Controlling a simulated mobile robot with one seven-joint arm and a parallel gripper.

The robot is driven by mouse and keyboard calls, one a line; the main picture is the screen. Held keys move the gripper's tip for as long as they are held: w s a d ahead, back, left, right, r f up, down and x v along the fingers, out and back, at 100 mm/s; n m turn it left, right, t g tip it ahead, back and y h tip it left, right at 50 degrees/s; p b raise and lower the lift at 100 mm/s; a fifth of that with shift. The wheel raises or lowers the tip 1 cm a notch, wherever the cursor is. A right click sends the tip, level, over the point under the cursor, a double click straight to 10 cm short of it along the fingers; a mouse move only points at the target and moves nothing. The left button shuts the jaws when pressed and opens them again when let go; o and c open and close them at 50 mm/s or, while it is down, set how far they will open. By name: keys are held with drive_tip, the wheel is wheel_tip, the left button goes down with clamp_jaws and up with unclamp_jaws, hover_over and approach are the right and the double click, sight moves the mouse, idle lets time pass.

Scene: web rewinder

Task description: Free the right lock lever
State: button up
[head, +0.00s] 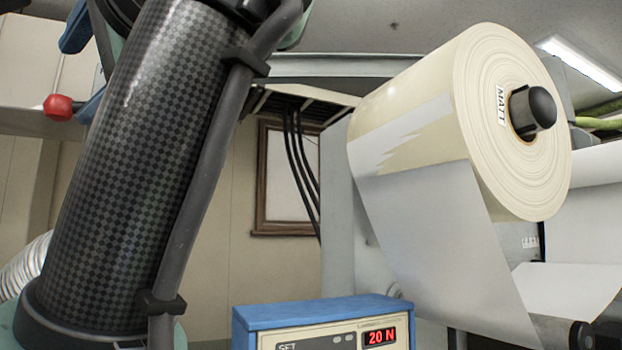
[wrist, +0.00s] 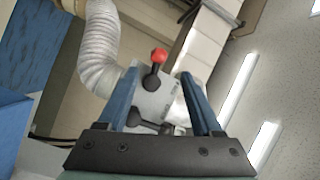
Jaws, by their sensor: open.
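A red ball knob (wrist: 159,55) on a short black lever (wrist: 152,76) shows in the wrist view, standing out from a pale grey plate (wrist: 150,100). Its knob also shows at the left edge of the head view (head: 58,107). I cannot tell whether this is the right lock lever. My gripper (wrist: 158,75) is open, its two blue fingers apart on either side of the lever in the picture. Nothing is seen held between them. I cannot tell how far the lever is from the fingertips. My gripper in the head view (head: 78,76) is partly hidden by my arm.
A large cream roll (head: 520,110) with hanging web is at the right. A blue-topped control box (head: 320,310) reading 20 N stands at bottom centre. A ribbed white hose (wrist: 98,55) runs left of the lever. A second black part (wrist: 148,122) sits low between the fingers.

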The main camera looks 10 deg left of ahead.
drive_tip(key=p+x, duration=0.4)
drive_tip(key=x, duration=0.5)
drive_tip(key=shift+w+a+r+p, duration=0.15)
drive_tip(key=shift+w+p, duration=0.1)
drive_tip(key=shift+p, duration=0.15)
drive_tip(key=shift+w+a+f, duration=0.25)
drive_tip(key=shift+a, duration=0.1)
drive_tip(key=shift+c, duration=0.2)
clamp_jaws()
